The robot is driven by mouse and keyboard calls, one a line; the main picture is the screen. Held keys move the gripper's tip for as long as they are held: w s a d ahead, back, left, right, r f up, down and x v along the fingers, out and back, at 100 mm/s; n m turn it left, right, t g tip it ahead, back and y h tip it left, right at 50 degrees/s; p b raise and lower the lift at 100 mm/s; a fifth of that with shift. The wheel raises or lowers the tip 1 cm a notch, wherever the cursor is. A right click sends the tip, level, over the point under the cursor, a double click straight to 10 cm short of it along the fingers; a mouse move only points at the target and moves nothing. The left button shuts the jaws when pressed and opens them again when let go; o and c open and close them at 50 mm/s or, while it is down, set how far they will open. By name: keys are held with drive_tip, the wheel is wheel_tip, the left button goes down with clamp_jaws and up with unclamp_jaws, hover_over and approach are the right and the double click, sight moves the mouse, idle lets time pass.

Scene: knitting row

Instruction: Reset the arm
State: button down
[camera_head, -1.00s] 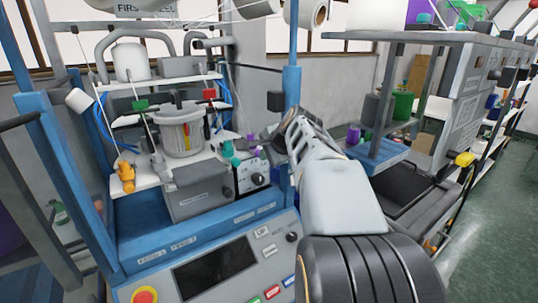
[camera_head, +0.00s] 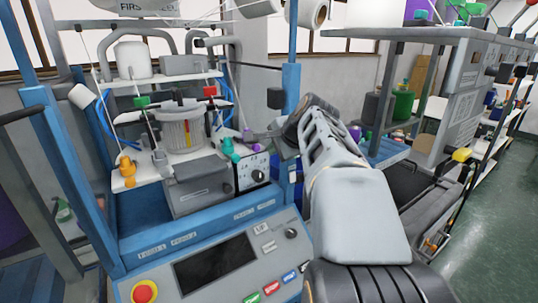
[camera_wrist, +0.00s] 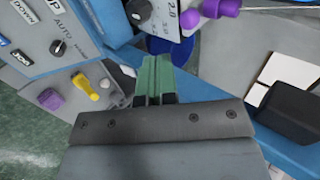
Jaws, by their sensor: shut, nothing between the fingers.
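My gripper (camera_head: 258,137) is at the end of my arm, beside the blue upright of the knitting machine and close to the grey control box with the dark knob. It is small and partly hidden by my wrist in the head view. In the wrist view my gripper's green fingers (camera_wrist: 156,66) are together with nothing between them. They point towards the machine's blue frame, below the knob panel. I cannot tell whether they touch anything.
The blue upright (camera_head: 290,110) stands close to my wrist. The grey control box (camera_head: 252,172) has teal and purple knobs nearby. The machine's front panel (camera_head: 215,262) is below. A grey shelf rack (camera_head: 462,85) is on the right. Green floor (camera_head: 485,215) is clear at far right.

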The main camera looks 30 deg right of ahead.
drive_tip(key=v, duration=0.6)
drive_tip(key=shift+s, duration=0.15)
drive_tip(key=s+a+f+n+g, duration=0.1)
drive_tip(key=a+f+n+g, duration=0.1)
drive_tip(key=f+n, duration=0.35)
drive_tip(key=s+a+f+n+g, duration=0.1)
drive_tip(key=s+f+n, duration=0.15)
drive_tip(key=f, duration=0.55)
drive_tip(key=s+a+f+n+g, duration=0.1)
drive_tip(key=s+a+f+n, duration=0.1)
drive_tip(key=a+f+n, duration=0.3)
drive_tip(key=s+a+f+n+g, duration=0.1)
drive_tip(key=s+a+f+n, duration=0.2)
drive_tip(key=a, duration=0.7)
wheel_tip(320, 180, down, 4)
drive_tip(key=shift+s+r+n, duration=0.2)
drive_tip(key=shift+s+n, duration=0.05)
drive_tip(key=shift+n, duration=0.75)
drive_tip(key=c, duration=1.9)
unclamp_jaws()
